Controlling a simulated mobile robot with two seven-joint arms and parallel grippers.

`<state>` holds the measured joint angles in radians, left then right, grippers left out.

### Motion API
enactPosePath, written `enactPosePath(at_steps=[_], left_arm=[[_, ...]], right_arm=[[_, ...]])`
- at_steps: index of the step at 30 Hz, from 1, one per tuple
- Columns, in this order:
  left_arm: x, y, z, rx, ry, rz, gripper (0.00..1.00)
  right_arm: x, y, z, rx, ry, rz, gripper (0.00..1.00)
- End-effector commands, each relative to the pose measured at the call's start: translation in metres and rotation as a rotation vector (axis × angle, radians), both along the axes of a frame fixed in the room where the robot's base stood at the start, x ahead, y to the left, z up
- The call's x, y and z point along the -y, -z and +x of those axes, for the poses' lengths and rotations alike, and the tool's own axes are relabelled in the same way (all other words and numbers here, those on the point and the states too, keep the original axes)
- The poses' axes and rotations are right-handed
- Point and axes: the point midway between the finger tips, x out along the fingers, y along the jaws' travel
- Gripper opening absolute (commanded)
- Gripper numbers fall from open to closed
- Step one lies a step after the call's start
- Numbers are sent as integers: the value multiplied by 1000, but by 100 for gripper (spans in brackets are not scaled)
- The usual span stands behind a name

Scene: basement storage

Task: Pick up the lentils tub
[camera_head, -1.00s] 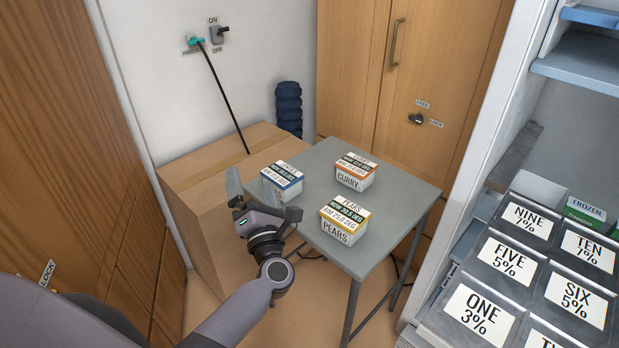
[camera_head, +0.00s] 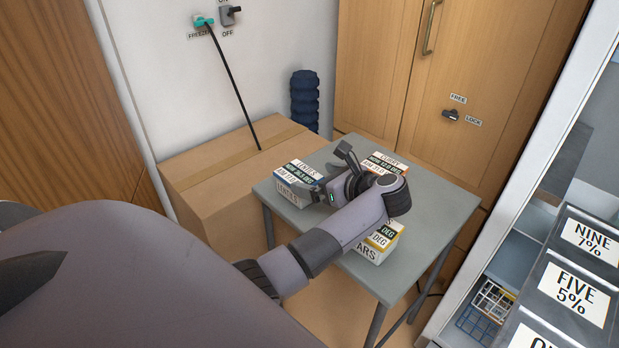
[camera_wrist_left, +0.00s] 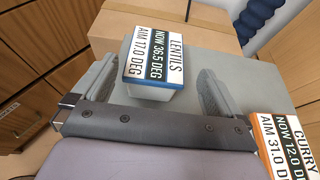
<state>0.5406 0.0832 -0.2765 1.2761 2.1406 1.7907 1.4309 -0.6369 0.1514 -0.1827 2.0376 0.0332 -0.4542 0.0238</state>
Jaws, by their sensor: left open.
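The lentils tub (camera_head: 297,181), white with a blue-edged lid and a label, sits upright on the grey table's left side. It also shows in the left wrist view (camera_wrist_left: 154,62), at the far end of the space between the fingers. My left gripper (camera_wrist_left: 158,92) is open, with one finger to each side of the tub and nothing gripped. In the head view the left gripper (camera_head: 328,172) is just right of the tub, and my arm hides part of the table. I cannot tell whether either finger touches the tub. My right gripper is not in view.
The curry tub (camera_head: 382,163) stands at the table's back, partly behind my gripper; it also shows at the wrist view's right (camera_wrist_left: 286,145). The pears tub (camera_head: 384,240) is partly hidden by my forearm. A cardboard box (camera_head: 215,178) stands behind the grey table (camera_head: 437,207).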

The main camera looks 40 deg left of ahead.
Motion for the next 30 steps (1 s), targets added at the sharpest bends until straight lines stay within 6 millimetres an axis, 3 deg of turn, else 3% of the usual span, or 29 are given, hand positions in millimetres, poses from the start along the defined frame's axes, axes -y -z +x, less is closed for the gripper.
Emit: enactPosePath(at_steps=[11, 21, 30], left_arm=[[-25, 10, 0, 0, -9, -4, 100], [-61, 29, -1, 0, -8, -4, 100], [-64, 31, 0, 0, -6, -7, 100]], right_arm=[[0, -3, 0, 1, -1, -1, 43], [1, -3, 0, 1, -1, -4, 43], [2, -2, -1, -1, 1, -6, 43]])
